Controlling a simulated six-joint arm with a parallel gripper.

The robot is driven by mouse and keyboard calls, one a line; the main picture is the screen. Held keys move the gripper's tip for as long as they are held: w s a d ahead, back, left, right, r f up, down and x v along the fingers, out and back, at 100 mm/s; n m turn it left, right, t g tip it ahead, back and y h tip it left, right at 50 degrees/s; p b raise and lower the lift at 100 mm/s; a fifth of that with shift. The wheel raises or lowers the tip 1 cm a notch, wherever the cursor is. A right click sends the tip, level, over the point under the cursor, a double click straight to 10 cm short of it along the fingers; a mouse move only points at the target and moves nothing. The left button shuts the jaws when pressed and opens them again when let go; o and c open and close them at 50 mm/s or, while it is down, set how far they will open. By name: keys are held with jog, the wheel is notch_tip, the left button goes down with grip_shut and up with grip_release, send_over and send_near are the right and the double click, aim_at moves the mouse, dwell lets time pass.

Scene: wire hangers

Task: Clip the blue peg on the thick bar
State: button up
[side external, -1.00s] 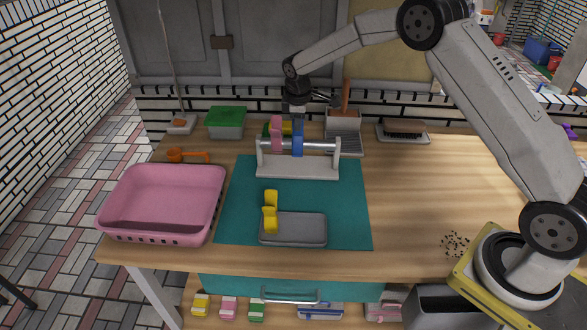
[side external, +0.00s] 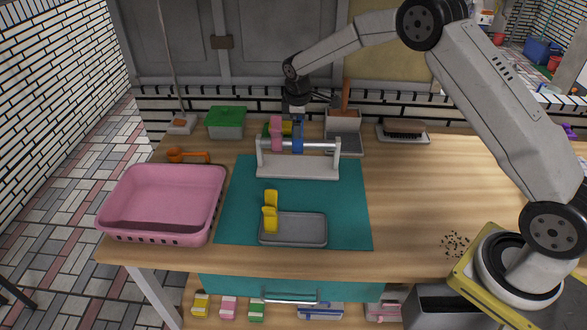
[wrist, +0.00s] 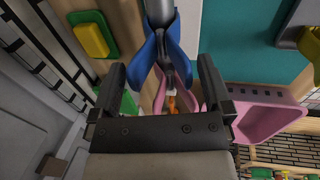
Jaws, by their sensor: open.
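A grey bar (side external: 320,145) runs across a pale stand (side external: 298,166) at the back of the teal mat. The blue peg (side external: 298,138) is upright on the bar, right of the pink peg (side external: 277,134). In the wrist view the blue peg (wrist: 174,42) has its legs on both sides of the bar (wrist: 158,12); the pink peg (wrist: 160,97) is farther along. My gripper (side external: 298,113) is above the blue peg. In the wrist view my gripper (wrist: 162,68) has its fingers apart, with no finger visibly touching the blue peg. A yellow peg (side external: 270,212) stands at the grey tray.
The grey tray (side external: 305,229) lies on the mat (side external: 345,200). A pink basin (side external: 160,195) stands left, with an orange scoop (side external: 185,155) behind it. A green-lidded box (side external: 226,118) and a caddy (side external: 342,125) stand behind the stand. The table's right side is mostly clear.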

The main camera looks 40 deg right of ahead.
jog(key=shift+v, duration=3.95)
jog(key=s+a+f+m, duration=0.1)
jog(key=s+m, duration=0.2)
jog(key=s, duration=0.6)
jog(key=s+a+f+m+y, duration=0.1)
jog(key=s+a+m, duration=0.1)
jog(key=s, duration=0.8)
jog(key=s+a+f+m, duration=0.1)
jog(key=s+m, duration=0.3)
jog(key=s, duration=0.6)
jog(key=shift+s+a+t+y, duration=0.2)
jog(key=shift+a+t+y, duration=0.1)
jog(key=shift+a+t, duration=0.15)
